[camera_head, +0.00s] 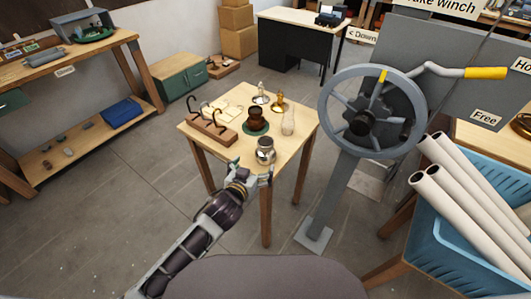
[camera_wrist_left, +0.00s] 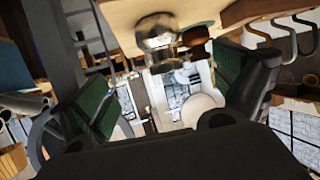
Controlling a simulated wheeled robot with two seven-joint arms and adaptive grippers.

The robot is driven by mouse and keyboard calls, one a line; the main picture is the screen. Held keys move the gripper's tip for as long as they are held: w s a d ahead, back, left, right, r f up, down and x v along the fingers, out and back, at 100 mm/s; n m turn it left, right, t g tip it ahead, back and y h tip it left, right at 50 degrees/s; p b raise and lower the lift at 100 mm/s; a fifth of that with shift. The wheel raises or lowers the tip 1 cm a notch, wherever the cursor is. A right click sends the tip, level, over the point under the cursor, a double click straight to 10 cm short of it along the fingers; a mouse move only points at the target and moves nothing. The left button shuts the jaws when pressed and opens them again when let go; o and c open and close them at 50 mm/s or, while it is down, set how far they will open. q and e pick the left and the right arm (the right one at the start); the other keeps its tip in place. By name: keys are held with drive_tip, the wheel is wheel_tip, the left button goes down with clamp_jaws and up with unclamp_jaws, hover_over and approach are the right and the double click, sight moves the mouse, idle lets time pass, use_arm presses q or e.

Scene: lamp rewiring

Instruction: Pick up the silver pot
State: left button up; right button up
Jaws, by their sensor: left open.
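The silver pot (camera_head: 265,150) stands upright near the front edge of the small wooden table (camera_head: 222,143). My left gripper (camera_head: 251,176) is just in front of that table edge, close to the pot and a little below it in the head view. In the left wrist view the pot (camera_wrist_left: 158,38) shows at the top, beyond and between the two green-padded fingers. The left gripper (camera_wrist_left: 165,85) is open and empty, with the pot apart from both fingers. My right gripper is not in view.
A dark brown pot (camera_head: 255,120) on a green dish, a glass bottle (camera_head: 288,122), brass pieces (camera_head: 279,102) and a wooden block with black hooks (camera_head: 212,128) share the table. A large grey handwheel (camera_head: 371,112) stands close on the right. Floor to the left is clear.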

sight(264, 152)
use_arm(q)
drive_tip(key=shift+w, duration=0.1)
drive_tip(key=shift+p+x, duration=0.35)
drive_tip(key=shift+x, duration=3.85)
drive_tip(key=shift+f, duration=0.1)
drive_tip(key=shift+w, duration=0.15)
drive_tip(key=shift+p+x, duration=0.4)
drive_tip(key=shift+x, duration=2.05)
drive_tip(key=c, duration=1.3)
drive_tip(key=shift+c, duration=0.2)
